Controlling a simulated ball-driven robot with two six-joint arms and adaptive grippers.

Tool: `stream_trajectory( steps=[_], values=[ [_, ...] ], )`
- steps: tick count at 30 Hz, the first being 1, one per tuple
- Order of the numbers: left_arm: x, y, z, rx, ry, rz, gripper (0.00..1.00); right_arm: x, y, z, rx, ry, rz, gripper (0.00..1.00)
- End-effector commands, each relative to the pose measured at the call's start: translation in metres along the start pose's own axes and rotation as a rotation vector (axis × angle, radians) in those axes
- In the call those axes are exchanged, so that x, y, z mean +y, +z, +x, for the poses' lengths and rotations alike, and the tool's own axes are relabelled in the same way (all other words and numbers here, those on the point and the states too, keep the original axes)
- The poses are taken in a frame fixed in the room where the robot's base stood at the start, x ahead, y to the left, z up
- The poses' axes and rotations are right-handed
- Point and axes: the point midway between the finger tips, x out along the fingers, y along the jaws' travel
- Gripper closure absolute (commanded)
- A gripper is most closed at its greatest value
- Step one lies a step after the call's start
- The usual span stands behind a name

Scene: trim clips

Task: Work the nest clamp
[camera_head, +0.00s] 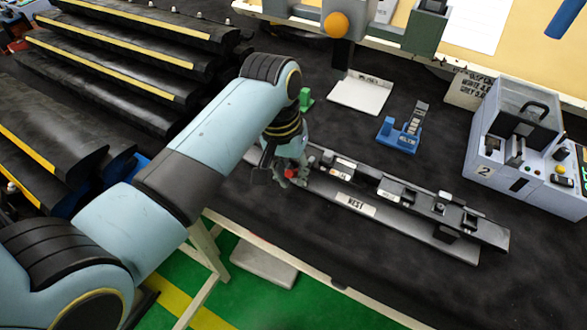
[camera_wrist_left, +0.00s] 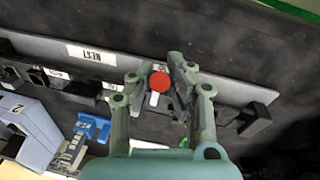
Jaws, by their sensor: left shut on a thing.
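The nest (camera_head: 400,218) is a long grey plate with a black bar on it and a white NEST label. It lies along the front of the dark bench, and it also shows in the left wrist view (camera_wrist_left: 140,69). My left gripper (camera_head: 290,174) is at the nest's left end. The clamp's red knob (camera_wrist_left: 159,82) sits between the fingers of my left gripper (camera_wrist_left: 155,85) in the wrist view, and the fingers are shut on it. The knob also shows as a small red spot in the head view (camera_head: 291,173). My right gripper is not in view.
A blue stand (camera_head: 399,137) and a white plate (camera_head: 360,93) lie behind the nest. A grey machine (camera_head: 520,140) marked 2 stands at the right. Black rollers with yellow stripes (camera_head: 120,50) fill the upper left. Bare bench lies between the nest and the stand.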

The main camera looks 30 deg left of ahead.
Motion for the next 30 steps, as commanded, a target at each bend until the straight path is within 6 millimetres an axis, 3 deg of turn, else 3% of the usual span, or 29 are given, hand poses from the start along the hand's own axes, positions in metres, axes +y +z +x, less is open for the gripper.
stream_trajectory(
  steps=[18, 30],
  values=[
    [-0.004, 0.019, 0.023, 0.410, 0.067, 0.050, 1.00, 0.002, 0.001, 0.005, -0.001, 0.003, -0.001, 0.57],
    [-0.006, 0.021, 0.031, 0.554, 0.089, 0.068, 1.00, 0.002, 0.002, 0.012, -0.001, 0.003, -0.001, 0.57]
  ],
)
